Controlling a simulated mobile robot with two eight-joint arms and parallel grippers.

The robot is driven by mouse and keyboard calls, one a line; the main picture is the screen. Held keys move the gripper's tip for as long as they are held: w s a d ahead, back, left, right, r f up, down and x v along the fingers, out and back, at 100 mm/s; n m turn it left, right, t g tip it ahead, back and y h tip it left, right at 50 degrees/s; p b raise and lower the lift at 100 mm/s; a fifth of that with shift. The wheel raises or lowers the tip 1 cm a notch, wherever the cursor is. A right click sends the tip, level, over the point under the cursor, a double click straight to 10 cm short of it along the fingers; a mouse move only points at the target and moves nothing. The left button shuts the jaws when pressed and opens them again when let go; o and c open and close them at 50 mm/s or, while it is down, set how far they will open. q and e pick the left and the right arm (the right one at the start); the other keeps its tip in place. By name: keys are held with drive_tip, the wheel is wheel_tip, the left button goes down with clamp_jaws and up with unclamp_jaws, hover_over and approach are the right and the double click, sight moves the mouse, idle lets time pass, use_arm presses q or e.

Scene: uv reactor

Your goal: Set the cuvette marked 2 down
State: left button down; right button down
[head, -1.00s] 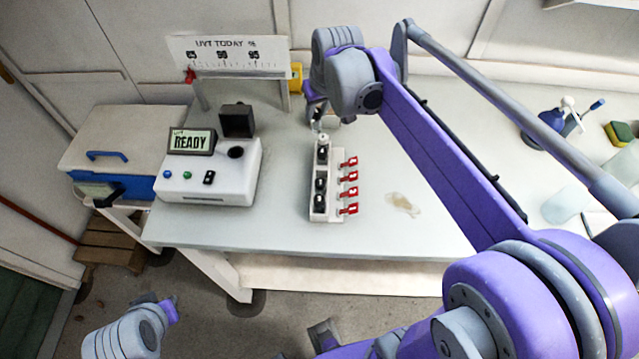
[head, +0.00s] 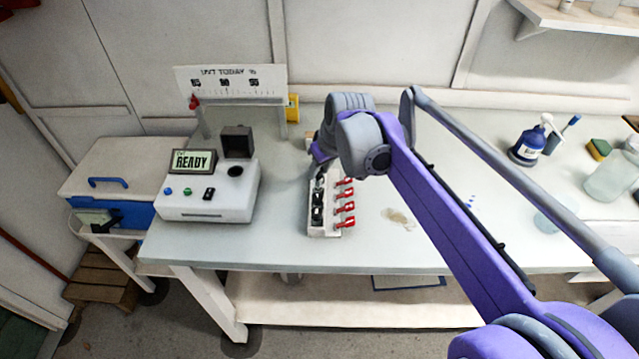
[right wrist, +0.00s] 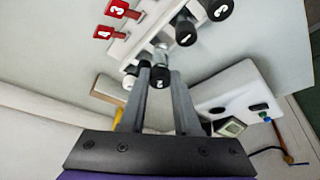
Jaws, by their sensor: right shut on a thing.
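My right gripper (right wrist: 161,88) is shut on the cuvette marked 2 (right wrist: 160,76), whose black cap shows between the fingers in the right wrist view. The cuvette is at the white rack (right wrist: 128,45); I cannot tell whether it is seated in a slot or just above it. The rack also shows in the head view (head: 323,232), with red numbered tags (head: 346,207) along its right side. Other black-capped cuvettes stand in it, one marked 1 (right wrist: 187,36). My left gripper is out of view.
The white reactor (head: 208,203) with its READY screen (head: 193,161) and raised black lid (head: 237,142) stands left of the rack. A UVT board (head: 230,85) stands behind it. A brownish stain (head: 398,217) lies right of the rack. Bottles and a sponge (head: 598,149) are far right.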

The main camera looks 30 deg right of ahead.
sight(321, 180)
drive_tip(key=shift+s+f, duration=0.1)
drive_tip(key=shift+f, duration=1.85)
drive_tip(key=shift+f, duration=0.15)
drive_tip(key=c, duration=0.6)
unclamp_jaws()
drive_tip(key=v, duration=1.2)
drive_tip(key=shift+a+r+p, duration=0.1)
drive_tip(key=shift+r+p, duration=0.15)
drive_tip(key=shift+p, duration=0.15)
